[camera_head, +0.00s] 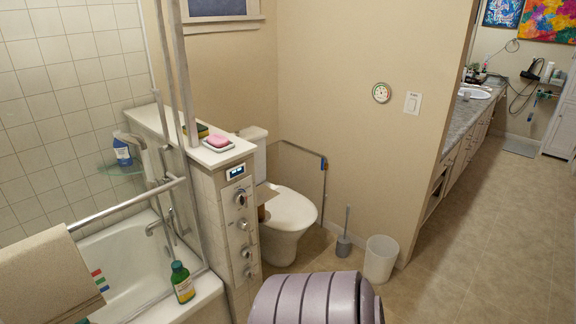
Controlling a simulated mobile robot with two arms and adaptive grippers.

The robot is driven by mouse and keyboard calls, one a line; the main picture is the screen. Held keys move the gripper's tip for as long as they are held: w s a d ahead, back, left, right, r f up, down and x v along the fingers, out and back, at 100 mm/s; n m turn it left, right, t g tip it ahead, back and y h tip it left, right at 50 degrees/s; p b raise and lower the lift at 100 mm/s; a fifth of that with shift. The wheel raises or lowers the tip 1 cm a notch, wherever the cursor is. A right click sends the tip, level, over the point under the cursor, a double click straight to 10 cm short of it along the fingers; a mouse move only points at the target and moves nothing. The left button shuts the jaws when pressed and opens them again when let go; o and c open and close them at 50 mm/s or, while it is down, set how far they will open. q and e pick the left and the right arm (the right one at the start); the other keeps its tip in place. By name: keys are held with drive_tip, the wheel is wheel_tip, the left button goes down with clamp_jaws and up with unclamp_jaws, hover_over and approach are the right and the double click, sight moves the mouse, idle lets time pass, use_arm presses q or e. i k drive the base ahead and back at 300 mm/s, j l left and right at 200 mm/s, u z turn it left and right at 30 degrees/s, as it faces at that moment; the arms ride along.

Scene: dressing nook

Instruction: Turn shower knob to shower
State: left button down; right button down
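Several round metal knobs run down the narrow tiled end face of the half wall beside the bathtub. The top knob (241,198) sits under a small display panel (236,172). Another knob (243,224) is below it, and a lower one (246,252) is nearer the tub rim. I cannot tell which one is the shower knob, nor read their settings. A hand shower (131,139) shows behind the glass on the tub side, and a tub spout (157,226) is below it. Neither gripper is in view.
A glass screen with metal bars and a beige towel (45,277) front the bathtub (135,250). A green bottle (182,283) stands on its rim. A toilet (289,215) and white bin (381,259) are right of the knobs. Floor is clear farther right.

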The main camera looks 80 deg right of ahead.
sight(247, 253)
drive_tip(key=z, duration=2.15)
